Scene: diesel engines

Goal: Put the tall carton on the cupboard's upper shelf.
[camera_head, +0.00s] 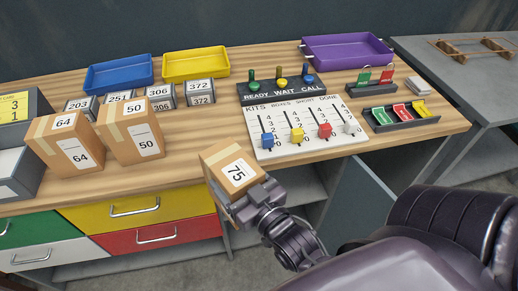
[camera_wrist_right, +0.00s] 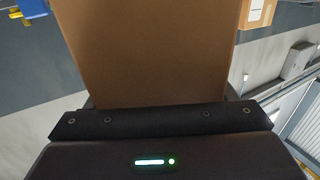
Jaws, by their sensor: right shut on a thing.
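A brown carton labelled 75 (camera_head: 222,160) is held at the bench's front edge, tilted. My right gripper (camera_head: 254,203) is shut on it from below and in front. In the right wrist view the carton's plain brown side (camera_wrist_right: 150,50) fills the middle, above the dark gripper body (camera_wrist_right: 155,122). The cupboard is under the bench, behind and right of the carton. Its grey shelf (camera_head: 305,186) shows partly, and a blue-grey door panel (camera_head: 358,205) stands to the right. My arm hides its lower part. My left gripper is not in view.
Cartons labelled 64 (camera_head: 66,143) and 50 (camera_head: 131,130) stand on the bench at left. A white board with coloured sliders (camera_head: 305,128) lies right of the held carton. Yellow (camera_head: 120,213) and red (camera_head: 158,236) drawers are below left. A grey table (camera_head: 465,85) stands at right.

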